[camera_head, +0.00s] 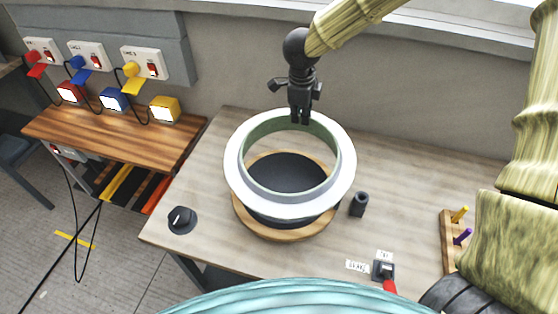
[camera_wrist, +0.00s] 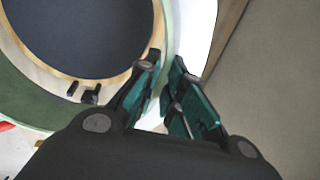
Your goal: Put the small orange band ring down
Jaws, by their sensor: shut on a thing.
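A large white ring with a green inner wall (camera_head: 240,178) is in my gripper (camera_head: 300,117); no orange band shows on it. My gripper is shut on the ring's far rim, with one finger on either side of the wall. In the wrist view the fingers (camera_wrist: 172,82) are at the ring's white rim (camera_wrist: 197,25). The ring appears above a round wooden board (camera_head: 282,234) with a dark disc (camera_head: 288,172) on it. The ring overlaps the board in the picture; I cannot tell whether they touch.
A black knob (camera_head: 182,219) stands at the table's left front, and a dark cylinder (camera_head: 359,204) stands right of the board. A peg rack (camera_head: 449,238) and a small red-handled device (camera_head: 384,272) are at right. A wooden side bench (camera_head: 120,136) holds coloured boxes. The table's back right is clear.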

